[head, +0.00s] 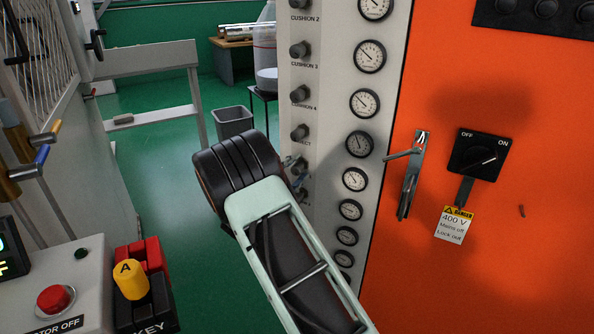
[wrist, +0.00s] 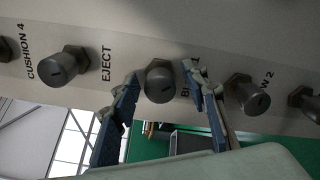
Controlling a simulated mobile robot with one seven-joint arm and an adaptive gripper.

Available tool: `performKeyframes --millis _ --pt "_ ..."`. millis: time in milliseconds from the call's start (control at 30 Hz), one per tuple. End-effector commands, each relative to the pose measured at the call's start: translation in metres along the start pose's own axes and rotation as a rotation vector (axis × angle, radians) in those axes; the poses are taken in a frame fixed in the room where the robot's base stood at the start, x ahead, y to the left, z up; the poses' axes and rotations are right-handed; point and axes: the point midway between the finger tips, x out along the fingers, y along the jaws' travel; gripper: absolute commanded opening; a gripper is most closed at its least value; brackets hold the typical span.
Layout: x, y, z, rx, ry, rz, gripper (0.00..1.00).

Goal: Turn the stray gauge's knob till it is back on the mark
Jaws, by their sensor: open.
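My gripper (wrist: 160,74) is open in the wrist view, with one blue-grey finger on each side of a round grey knob (wrist: 160,84). The label beside this knob is partly covered and seems to read BLOW 1. I cannot tell whether a fingertip touches it; a gap shows on the left. In the head view my gripper (head: 298,168) is mostly hidden behind my wrist, at the panel's lower knobs. A column of round gauges (head: 354,179) runs down the panel right of the knobs. Their needles are too small to tell which one is stray.
Neighbouring knobs are close by: the EJECT knob (wrist: 62,66) to the left and the BLOW 2 knob (wrist: 247,95) to the right. A lever handle (head: 408,180) and black OFF/ON switch (head: 478,155) stick out from the orange cabinet. A control box (head: 60,270) stands at lower left.

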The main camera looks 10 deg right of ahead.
Motion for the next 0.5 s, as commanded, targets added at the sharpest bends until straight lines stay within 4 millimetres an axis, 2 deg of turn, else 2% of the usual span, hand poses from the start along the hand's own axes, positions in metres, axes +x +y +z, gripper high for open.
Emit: performKeyframes --millis 67,433,500 --pt "-0.0001 0.0 0.0 0.0 0.0 0.0 0.41" --pt "-0.0004 0.0 0.0001 0.0 0.0 0.0 0.0" --pt "-0.0005 0.0 0.0 0.0 0.0 0.0 0.0"
